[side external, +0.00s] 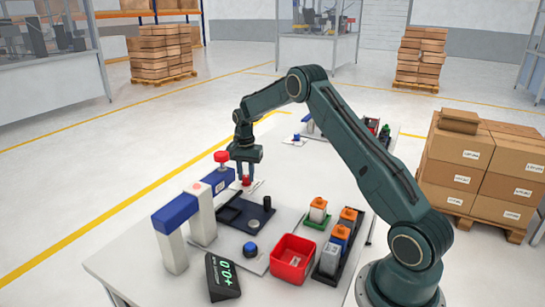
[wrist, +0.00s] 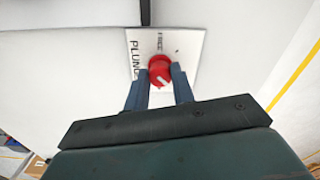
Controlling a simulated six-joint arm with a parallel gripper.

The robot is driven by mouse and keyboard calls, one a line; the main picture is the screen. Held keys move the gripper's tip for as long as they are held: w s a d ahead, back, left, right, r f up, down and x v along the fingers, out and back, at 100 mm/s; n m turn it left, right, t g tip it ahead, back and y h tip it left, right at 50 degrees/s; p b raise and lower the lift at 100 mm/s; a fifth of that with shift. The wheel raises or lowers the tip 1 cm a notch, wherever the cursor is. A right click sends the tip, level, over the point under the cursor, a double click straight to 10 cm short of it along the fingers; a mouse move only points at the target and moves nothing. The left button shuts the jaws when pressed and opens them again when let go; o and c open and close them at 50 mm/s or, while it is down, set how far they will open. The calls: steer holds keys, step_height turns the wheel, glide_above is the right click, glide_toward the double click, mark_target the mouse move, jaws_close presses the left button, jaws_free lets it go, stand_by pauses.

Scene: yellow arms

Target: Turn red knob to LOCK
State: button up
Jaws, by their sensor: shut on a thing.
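The red knob (wrist: 160,66) sits on a white label plate (wrist: 192,42) in the wrist view. The plate reads "FREE" above the knob and "PLUN…" along its left side, partly covered. A pale pointer mark on the knob faces down and slightly right, toward my gripper. No LOCK marking is readable. My gripper (wrist: 160,84) is shut on the knob, one blue finger on each side. In the side external view my gripper (side external: 246,177) points down over the table, with the red knob (side external: 247,181) between its fingertips.
A blue-and-white gantry (side external: 174,213) with a red-topped part (side external: 222,157) stands close left of my gripper. A dark fixture plate (side external: 262,216), red bin (side external: 292,259), digital display (side external: 222,277) and tray of orange-topped blocks (side external: 331,259) lie nearer the camera. White table shows behind the gripper.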

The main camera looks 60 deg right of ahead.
mark_target(246, 176)
steer(key=o, duration=1)
step_height(246, 176, up, 14)
steer(key=shift+f, duration=0.1)
stand_by(0.5)
